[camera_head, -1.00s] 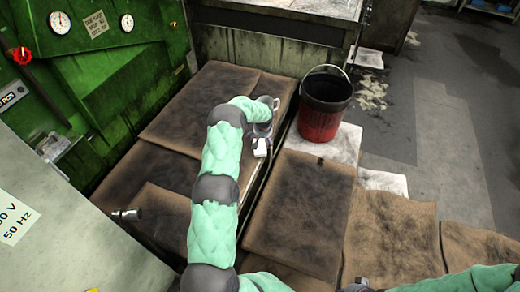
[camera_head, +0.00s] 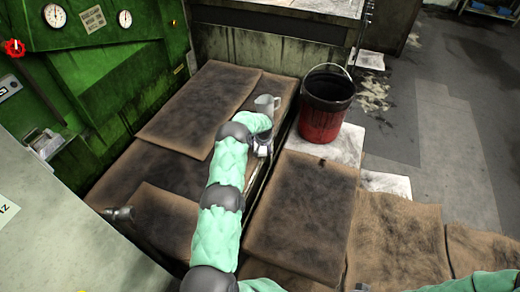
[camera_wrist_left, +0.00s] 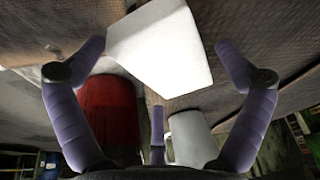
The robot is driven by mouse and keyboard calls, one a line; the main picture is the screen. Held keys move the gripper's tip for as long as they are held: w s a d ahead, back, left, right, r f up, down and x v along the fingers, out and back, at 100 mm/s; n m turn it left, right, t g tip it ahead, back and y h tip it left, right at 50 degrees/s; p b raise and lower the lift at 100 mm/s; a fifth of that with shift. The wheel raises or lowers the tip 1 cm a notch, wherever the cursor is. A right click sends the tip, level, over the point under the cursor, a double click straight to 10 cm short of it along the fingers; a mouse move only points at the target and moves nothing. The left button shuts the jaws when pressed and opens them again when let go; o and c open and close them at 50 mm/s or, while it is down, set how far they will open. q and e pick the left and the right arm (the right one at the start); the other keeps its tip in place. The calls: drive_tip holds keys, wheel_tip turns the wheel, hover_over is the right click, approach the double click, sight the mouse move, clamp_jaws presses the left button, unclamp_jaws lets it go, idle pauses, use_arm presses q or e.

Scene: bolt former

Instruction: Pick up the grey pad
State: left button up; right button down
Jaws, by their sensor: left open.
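The grey pad (camera_wrist_left: 160,48) is a pale, nearly white block in the left wrist view, at the top middle. A small pale patch by the gripper in the head view (camera_head: 263,150) seems to be the same pad, on the edge of the brown platform. My left gripper (camera_head: 262,138) is open, mostly hidden behind my wrist in the head view. My right gripper is out of view; only part of my right arm shows.
A grey mug (camera_head: 267,104) stands just beyond the gripper and shows in the wrist view (camera_wrist_left: 190,138). A red and black bucket (camera_head: 325,110) stands to the right. A green machine panel (camera_head: 110,60) rises at left. Brown stained mats (camera_head: 300,215) cover the front right.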

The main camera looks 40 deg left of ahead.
use_arm(q)
drive_tip(key=c, duration=0.8)
drive_tip(key=shift+o, duration=0.2)
